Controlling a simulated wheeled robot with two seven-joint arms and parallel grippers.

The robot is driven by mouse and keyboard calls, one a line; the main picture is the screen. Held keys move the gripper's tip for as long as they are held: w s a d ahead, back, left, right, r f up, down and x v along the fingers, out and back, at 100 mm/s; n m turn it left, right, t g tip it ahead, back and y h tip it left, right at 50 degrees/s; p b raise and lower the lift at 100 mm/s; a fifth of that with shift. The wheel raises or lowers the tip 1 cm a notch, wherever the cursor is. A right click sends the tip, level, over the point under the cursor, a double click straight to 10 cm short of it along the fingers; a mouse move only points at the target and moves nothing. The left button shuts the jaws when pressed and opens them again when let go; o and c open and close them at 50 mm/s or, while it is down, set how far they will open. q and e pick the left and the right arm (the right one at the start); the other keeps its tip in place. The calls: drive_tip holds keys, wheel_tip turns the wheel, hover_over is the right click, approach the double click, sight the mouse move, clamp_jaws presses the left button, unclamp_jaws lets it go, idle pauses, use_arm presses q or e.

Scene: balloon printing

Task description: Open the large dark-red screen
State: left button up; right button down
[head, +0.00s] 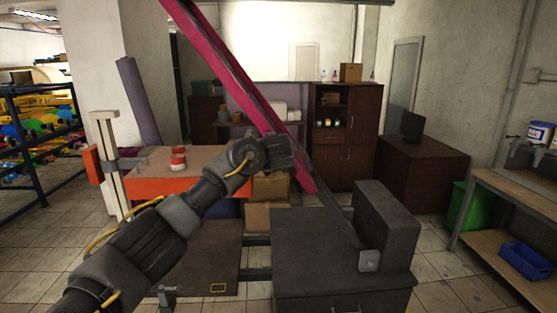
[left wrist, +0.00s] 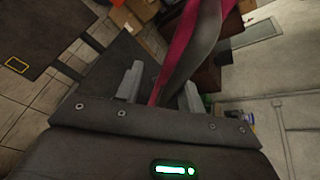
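The large dark-red screen (head: 235,85) shows as a long, narrow magenta-red frame. It slants from the top left down to its lower end near the dark grey machine box. My left gripper (head: 288,160) is at the lower part of the screen and hides a piece of its edge. In the left wrist view the screen (left wrist: 180,50) runs between the two fingers of my left gripper (left wrist: 161,90). The fingers stand apart, with a visible gap beside the frame, so contact is unclear. My right gripper is not in view.
A dark grey machine box (head: 385,225) stands on the right. An orange-sided table (head: 150,187) with red cups (head: 178,158) is on the left. Cardboard boxes (head: 270,215) sit behind the arm. A wooden workbench (head: 515,195) is at the far right.

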use_arm(q)
drive_tip(key=shift+a, duration=0.1)
drive_tip(key=b+v, duration=0.4)
drive_tip(key=v, duration=0.6)
drive_tip(key=shift+s+b, duration=0.3)
drive_tip(key=shift+s+r, duration=0.1)
drive_tip(key=shift+r, duration=0.05)
